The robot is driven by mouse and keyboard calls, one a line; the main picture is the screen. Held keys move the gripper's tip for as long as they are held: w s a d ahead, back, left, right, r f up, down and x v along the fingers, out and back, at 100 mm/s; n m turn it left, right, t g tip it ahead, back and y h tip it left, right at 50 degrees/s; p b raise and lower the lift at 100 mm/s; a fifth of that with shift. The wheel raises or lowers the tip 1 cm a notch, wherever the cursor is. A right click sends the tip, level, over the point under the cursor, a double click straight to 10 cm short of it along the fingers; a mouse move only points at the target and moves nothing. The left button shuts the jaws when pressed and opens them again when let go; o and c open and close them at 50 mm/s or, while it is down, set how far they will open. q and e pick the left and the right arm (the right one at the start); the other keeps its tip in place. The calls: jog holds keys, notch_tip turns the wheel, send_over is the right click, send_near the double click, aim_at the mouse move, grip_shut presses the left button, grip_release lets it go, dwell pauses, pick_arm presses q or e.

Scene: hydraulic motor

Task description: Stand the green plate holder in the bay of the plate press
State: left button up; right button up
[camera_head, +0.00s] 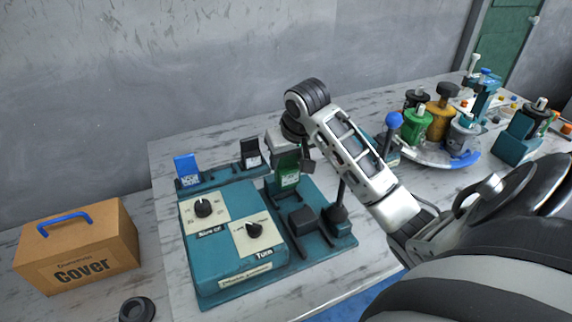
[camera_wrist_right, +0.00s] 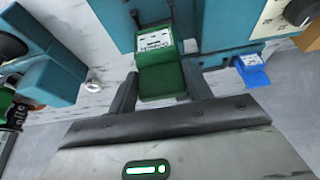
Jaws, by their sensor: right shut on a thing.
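The green plate holder (camera_head: 288,168), with a white label, is upright at the back of the teal plate press (camera_head: 235,268) in the head view. My right gripper (camera_head: 296,158) is shut on it from above. In the right wrist view the green holder (camera_wrist_right: 160,80) sits between the two dark fingers of the gripper (camera_wrist_right: 163,88), with teal press surface around its far end. The arm hides part of the bay area, and I cannot tell whether the holder's foot touches the press. My left gripper is not in view.
A blue holder (camera_head: 187,170) and a black holder (camera_head: 251,154) stand in a rack behind the press. A cardboard box (camera_head: 80,250) marked Cover is at left. A round tray (camera_head: 440,158) with coloured canisters and a blue-knobbed lever (camera_head: 393,120) are at right.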

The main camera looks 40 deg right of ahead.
aim_at(287, 179)
jog(key=shift+f, duration=3.55)
jog(key=o, duration=1)
jog(key=shift+r, duration=0.1)
jog(key=v, duration=1.2)
jog(key=shift+a, duration=0.1)
